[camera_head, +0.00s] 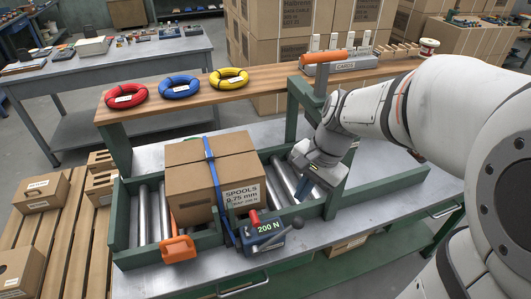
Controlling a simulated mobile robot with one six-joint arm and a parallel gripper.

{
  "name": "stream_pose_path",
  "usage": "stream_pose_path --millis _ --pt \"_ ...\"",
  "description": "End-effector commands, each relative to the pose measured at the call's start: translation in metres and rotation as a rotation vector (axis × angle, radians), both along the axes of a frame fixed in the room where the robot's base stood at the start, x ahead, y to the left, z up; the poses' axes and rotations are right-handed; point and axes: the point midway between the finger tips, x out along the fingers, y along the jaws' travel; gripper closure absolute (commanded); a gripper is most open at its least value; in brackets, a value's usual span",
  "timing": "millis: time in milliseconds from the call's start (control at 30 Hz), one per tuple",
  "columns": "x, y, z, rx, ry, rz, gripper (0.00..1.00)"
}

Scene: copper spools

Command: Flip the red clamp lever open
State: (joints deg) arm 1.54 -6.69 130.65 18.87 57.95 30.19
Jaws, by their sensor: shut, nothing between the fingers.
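A blue-grey strap tensioner (262,234) marked 200 N sits at the front edge of the green conveyor frame, below the box. A short red lever (254,218) stands up at its upper left, the likely clamp lever. A blue strap (215,178) runs from the tensioner over the cardboard spool box (192,190). My gripper (304,189) is shut and empty, pointing down over the rollers, right of the box and above and right of the tensioner, apart from the red lever.
Red (126,95), blue and yellow coils lie on the wooden shelf. The bench right of the tensioner is clear.

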Motion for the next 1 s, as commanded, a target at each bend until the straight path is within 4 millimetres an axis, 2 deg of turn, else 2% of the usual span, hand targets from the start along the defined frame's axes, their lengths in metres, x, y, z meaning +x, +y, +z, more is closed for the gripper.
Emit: stream_pose_path --millis 33,100,333,500,833,1000 --pt "0.013 0.004 -0.015 0.036 0.064 -0.085 1.00" --pt "0.027 0.010 -0.027 0.082 0.144 -0.200 1.00" --pt "0.058 0.022 -0.055 0.169 0.321 -0.445 1.00" --pt "0.063 0.024 -0.060 0.185 0.355 -0.496 1.00" --pt "0.063 0.025 -0.061 0.184 0.355 -0.494 1.00" --pt "0.059 0.035 -0.077 0.184 0.359 -0.492 1.00"
